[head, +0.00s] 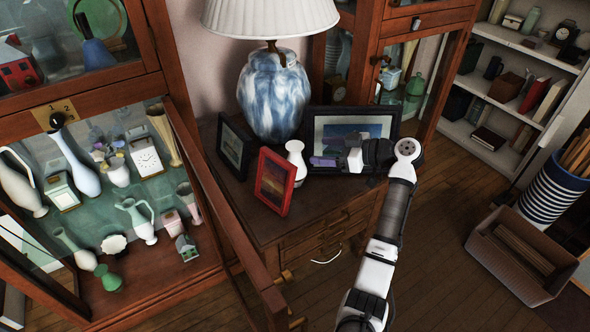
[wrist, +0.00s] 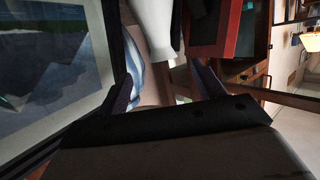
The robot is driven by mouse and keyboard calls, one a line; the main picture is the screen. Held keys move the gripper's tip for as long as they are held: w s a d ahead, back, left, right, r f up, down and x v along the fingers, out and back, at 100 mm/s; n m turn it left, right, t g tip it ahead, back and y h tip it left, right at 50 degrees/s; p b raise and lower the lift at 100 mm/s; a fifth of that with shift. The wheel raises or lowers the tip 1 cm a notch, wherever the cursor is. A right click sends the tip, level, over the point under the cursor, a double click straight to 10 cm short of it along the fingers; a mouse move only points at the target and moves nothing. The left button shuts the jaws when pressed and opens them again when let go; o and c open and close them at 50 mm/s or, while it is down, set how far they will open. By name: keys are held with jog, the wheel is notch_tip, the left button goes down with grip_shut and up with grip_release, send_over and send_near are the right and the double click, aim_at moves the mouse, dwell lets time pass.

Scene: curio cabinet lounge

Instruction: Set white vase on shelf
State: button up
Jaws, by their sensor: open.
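The white vase (head: 296,162) stands upright on the wooden side table (head: 250,198), between a red picture frame and a larger dark one. My gripper (head: 332,156) is just right of the vase at about its height, in front of the dark frame. In the wrist view my gripper (wrist: 163,82) is open, its two fingers apart with nothing gripped. The vase (wrist: 155,28) shows there beyond the fingertips, cut off by the top edge. The glass cabinet (head: 95,215) at left has shelves holding several vases; a white shelf unit (head: 520,44) stands at far right.
A blue-and-white lamp (head: 273,95) stands behind the vase. The red frame (head: 274,182), a small dark frame (head: 235,147) and the large frame (head: 352,124) crowd it. A wooden cabinet door edge (head: 225,205) juts out before the table. A box (head: 515,262) sits on the floor.

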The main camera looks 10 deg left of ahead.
aim_at(289, 150)
jog(key=x, duration=0.5)
jog(key=shift+a+f, duration=0.15)
jog(key=shift+a, duration=0.25)
jog(key=x, duration=0.2)
jog(key=p+x, duration=0.1)
jog(key=x, duration=0.2)
jog(key=shift+a+f, duration=0.25)
jog(key=shift+f, duration=0.05)
grip_shut()
jog(key=shift+r, duration=0.1)
